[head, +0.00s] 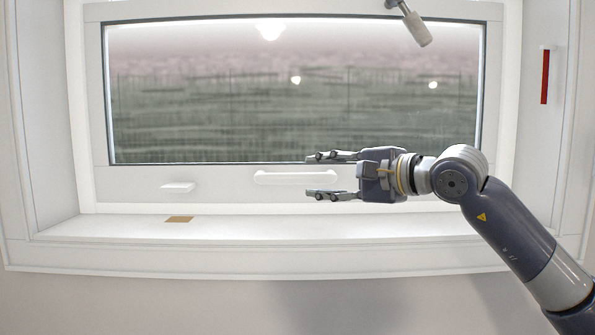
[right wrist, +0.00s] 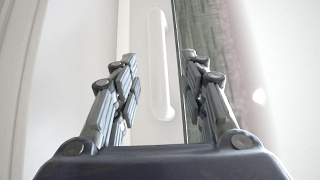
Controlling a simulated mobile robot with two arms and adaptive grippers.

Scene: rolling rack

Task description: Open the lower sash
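The lower sash (head: 220,183) is a white frame around a wide glass pane, and its bottom rail is close above the sill. A white bar handle (head: 295,178) sits in the middle of the bottom rail. A smaller white piece (head: 178,187) sits left of it. My right gripper (head: 325,175) is open and points left, its fingers one above the other in the head view, near the handle's right end. In the right wrist view the handle (right wrist: 160,65) shows between the two spread fingers, beyond their tips, with nothing held. My left gripper is not in view.
The white sill (head: 300,229) runs below the sash, with a small tan patch (head: 179,219) at its left. A grey cylindrical fitting (head: 417,29) hangs at the top right. A red strip (head: 545,77) is on the right side wall.

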